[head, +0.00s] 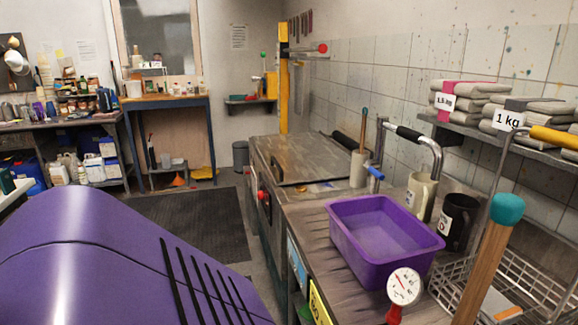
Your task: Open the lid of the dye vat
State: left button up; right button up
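The dye vat appears to be the grey metal unit (258,182) in the middle, against the tiled wall on the right. Its flat, worn lid (315,158) lies level on top and looks shut. A dark bar, perhaps a handle, runs along the lid's left part. A red knob shows on the vat's front side. Neither of my grippers is in view.
A purple basin (385,272) stands on the near counter, with a dial thermometer (404,286), two mugs, and a curved metal tap (425,145) around it. A teal-tipped wooden pole (487,262) rises at the right front. A dark floor mat (195,222) lies clear left of the vat.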

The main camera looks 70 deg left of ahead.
aim_at(297, 158)
jog(key=j+u, duration=0.1)
jog(key=u, duration=1.45)
jog(key=i+j+u, duration=0.1)
jog(key=i+j, duration=0.2)
jog(key=j, duration=0.2)
jog(key=i+j+u, duration=0.1)
jog(key=i+j, duration=0.2)
jog(key=j, duration=0.15)
